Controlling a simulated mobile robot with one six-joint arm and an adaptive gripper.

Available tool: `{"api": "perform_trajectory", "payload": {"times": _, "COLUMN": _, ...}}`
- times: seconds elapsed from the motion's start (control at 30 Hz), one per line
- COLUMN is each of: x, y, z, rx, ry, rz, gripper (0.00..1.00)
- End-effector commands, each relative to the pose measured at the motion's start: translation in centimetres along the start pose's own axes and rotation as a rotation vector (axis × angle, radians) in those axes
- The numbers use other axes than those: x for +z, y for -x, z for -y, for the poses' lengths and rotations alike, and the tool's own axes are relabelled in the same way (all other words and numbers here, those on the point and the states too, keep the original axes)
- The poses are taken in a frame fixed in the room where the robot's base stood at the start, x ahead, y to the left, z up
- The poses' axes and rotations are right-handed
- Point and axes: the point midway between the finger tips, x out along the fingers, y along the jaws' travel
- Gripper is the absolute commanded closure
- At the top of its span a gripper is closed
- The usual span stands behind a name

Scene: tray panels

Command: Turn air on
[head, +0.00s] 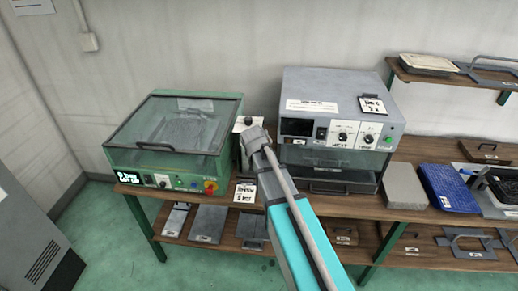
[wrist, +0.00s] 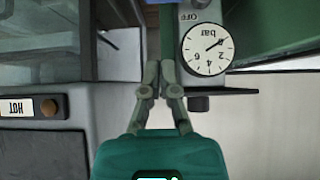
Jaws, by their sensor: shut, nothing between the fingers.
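In the wrist view, which looks upside down, a round white pressure gauge (wrist: 207,50) marked "bar" sits on a grey unit beside an "OFF" label (wrist: 189,16). In the head view my arm's end covers most of the narrow air unit (head: 243,122) between the two machines, and the fingers are largely hidden.
A green press with a clear lid (head: 175,125) stands left of my arm. A grey heated machine (head: 335,90) with dials stands right; its "HOT" label (wrist: 14,107) shows in the wrist view. Trays and panels fill the bench's right end and lower shelf. The gap between machines is narrow.

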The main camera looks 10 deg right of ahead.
Motion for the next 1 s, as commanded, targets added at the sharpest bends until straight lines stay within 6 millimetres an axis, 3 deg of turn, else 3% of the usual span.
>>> {"api": "perform_trajectory", "payload": {"times": 0.43, "x": 0.1, "y": -5.3, "z": -0.1, "rx": 0.001, "ry": -0.001, "rz": 0.0, "gripper": 1.0}}
{"api": "perform_trajectory", "payload": {"times": 1.0, "x": 2.7, "y": -7.5, "z": -0.1, "rx": 0.001, "ry": -0.001, "rz": 0.0, "gripper": 1.0}}
